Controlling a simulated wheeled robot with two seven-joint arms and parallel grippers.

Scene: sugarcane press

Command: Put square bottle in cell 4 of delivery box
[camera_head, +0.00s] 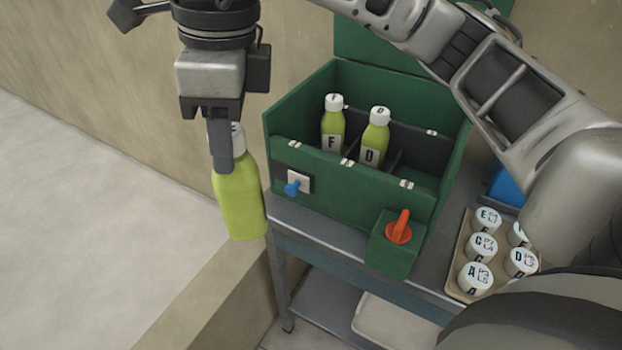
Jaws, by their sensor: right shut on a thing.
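My right gripper (220,150) points down and is shut on a yellow-green bottle (240,203) with a white cap. I take it for the square bottle; its label does not show. The bottle hangs upright, slightly tilted, left of the green delivery box (290,142) and apart from it. The open box has dark dividers inside. A bottle marked F (332,125) and a bottle marked D (375,138) stand in its cells. The cells on the right look empty; the cell numbers are not readable. My left gripper is not in view.
The box stands on a grey metal table (320,238). Its front has a blue knob (293,188) and a red-orange handle (399,228). A tray (463,250) of several white lettered caps is at the right. A raised lid is behind the box. My right arm crosses the upper right.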

